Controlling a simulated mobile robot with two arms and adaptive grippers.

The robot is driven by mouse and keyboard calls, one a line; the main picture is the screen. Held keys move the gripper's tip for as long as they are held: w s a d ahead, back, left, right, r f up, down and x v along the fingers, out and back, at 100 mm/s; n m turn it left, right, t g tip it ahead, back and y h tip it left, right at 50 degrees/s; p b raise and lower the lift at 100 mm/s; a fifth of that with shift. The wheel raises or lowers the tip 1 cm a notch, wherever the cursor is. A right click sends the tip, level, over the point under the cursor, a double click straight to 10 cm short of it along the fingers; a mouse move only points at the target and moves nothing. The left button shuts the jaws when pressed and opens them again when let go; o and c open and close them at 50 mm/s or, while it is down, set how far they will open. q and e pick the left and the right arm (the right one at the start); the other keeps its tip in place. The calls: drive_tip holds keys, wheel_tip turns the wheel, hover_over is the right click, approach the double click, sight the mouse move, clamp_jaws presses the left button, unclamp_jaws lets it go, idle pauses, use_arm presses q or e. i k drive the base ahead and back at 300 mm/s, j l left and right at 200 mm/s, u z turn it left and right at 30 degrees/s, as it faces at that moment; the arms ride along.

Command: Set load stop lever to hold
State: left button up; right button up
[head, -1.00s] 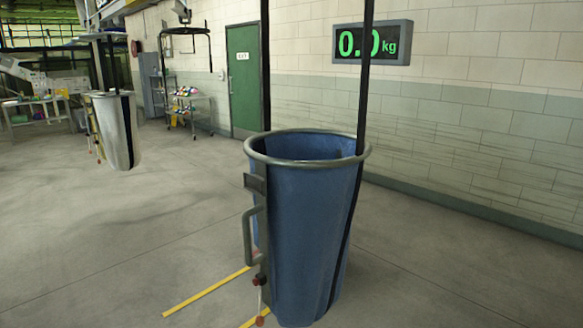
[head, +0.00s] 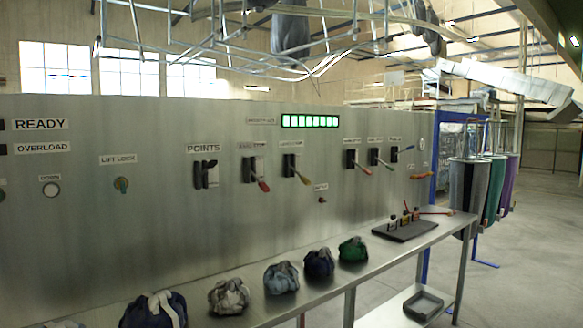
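A grey metal control panel (head: 90,235) fills the left and middle of the view. It carries a black switch labelled POINTS (head: 206,174). To its right are a red-tipped lever (head: 262,184) and a yellow-tipped lever (head: 303,178), both slanting down to the right. Further right are a red-tipped lever (head: 363,169), a green-tipped lever (head: 385,163) and a blue-tipped lever (head: 404,149). The small labels above these levers are too blurred to read surely, so I cannot tell which is the load stop lever. Neither of my grippers is in view.
A shelf (head: 320,290) runs below the panel with several tied bags, such as a green one (head: 353,250), and a dark tray (head: 405,231) with small levers. Hanging bags (head: 467,190) are at the right by a blue frame (head: 433,150). Open floor (head: 530,260) lies at the right.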

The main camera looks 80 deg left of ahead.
sight(306, 181)
drive_tip(key=u, duration=2.75)
